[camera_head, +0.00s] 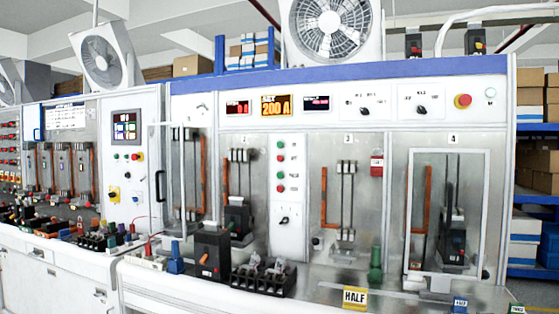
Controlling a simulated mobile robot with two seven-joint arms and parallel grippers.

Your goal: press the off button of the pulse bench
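The pulse bench (350,70) fills the middle and right, a white cabinet with a blue top band. A white button panel (289,212) stands between its bays. It carries a column of round green and red buttons; an upper red button (280,158) and a lower red button (280,190) show. The labels beside them are too small to read surely, so I cannot tell which is the off button. Neither of my grippers is in view.
A black breaker (211,252) with an orange lever and a black terminal block (262,278) stand on the ledge before the panel. A framed clear door (447,210) covers the right bay. A yellow HALF sign (355,298) is at the front. Another bench (60,170) stands left.

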